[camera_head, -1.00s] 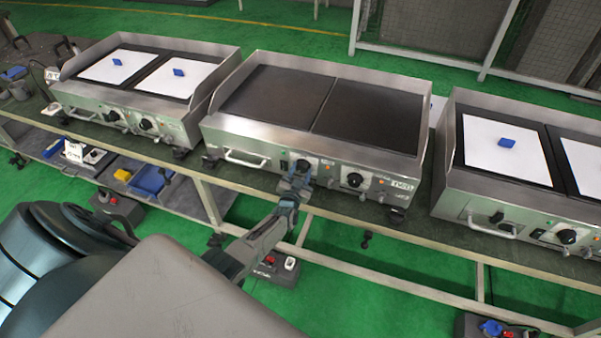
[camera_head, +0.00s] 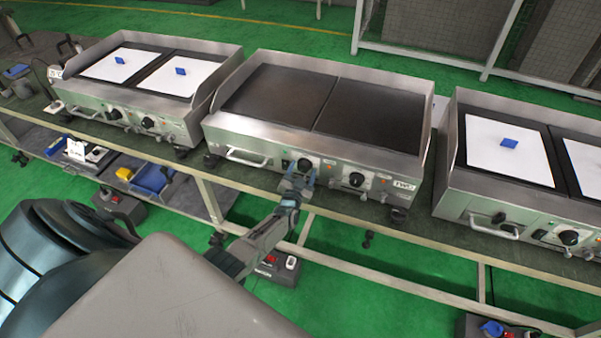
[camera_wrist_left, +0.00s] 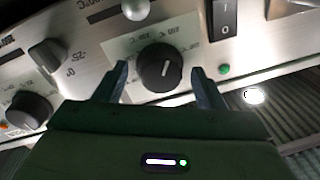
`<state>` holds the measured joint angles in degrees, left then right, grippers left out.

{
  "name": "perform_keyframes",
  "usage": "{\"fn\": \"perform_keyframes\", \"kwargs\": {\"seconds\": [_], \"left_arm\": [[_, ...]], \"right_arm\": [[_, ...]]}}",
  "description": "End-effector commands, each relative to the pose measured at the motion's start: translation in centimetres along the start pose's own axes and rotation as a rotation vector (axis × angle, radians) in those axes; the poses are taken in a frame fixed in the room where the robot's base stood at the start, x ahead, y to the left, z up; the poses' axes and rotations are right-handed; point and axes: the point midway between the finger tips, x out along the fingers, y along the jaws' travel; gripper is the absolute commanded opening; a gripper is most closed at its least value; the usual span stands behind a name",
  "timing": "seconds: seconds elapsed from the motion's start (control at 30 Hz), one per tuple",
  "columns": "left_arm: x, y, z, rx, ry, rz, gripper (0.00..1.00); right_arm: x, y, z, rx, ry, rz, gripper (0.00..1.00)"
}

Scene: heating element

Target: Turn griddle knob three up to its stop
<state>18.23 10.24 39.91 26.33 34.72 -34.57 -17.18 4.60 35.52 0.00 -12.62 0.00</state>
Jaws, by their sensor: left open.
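The middle griddle (camera_head: 240,132) has two black knobs on its front panel. Its left knob (camera_head: 304,165) is directly beyond my left gripper (camera_head: 299,183). In the left wrist view this round black knob (camera_wrist_left: 160,68) lies between the tips of my open left gripper (camera_wrist_left: 160,85), one finger on each side, with visible gaps. A white pointer line shows on the knob's face, close to upright in that view. The panel's right knob (camera_head: 355,179) stands free. My right gripper is not in view.
In the left wrist view, a rocker switch (camera_wrist_left: 225,18), a green lamp (camera_wrist_left: 224,69) and another black knob (camera_wrist_left: 30,108) are near. Griddles with white sheets stand left (camera_head: 190,118) and right (camera_head: 450,195). The bench edge (camera_head: 400,284) runs below the panels.

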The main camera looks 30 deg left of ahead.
Motion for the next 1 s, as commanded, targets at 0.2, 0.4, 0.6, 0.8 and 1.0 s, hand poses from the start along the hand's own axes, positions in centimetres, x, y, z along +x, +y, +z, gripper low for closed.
{"fn": "perform_keyframes", "kwargs": {"seconds": [0.2, 0.4, 0.6, 0.8, 1.0], "left_arm": [[-2.5, 0.0, 0.0, 0.000, -0.002, 0.002, 0.63], [-6.3, 0.0, 0.1, 0.000, -0.002, 0.002, 0.63], [-9.3, 0.1, 0.1, 0.000, -0.001, 0.001, 0.63], [-10.7, 0.0, 0.1, -0.001, -0.001, 0.001, 0.63], [-10.8, 0.0, 0.1, 0.000, -0.002, 0.001, 0.63]], "right_arm": [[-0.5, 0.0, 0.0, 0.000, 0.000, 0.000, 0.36], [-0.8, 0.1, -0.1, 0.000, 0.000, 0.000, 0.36], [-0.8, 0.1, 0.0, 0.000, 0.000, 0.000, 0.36], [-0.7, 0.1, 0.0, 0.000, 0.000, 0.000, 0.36], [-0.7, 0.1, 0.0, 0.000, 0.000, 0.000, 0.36]]}}
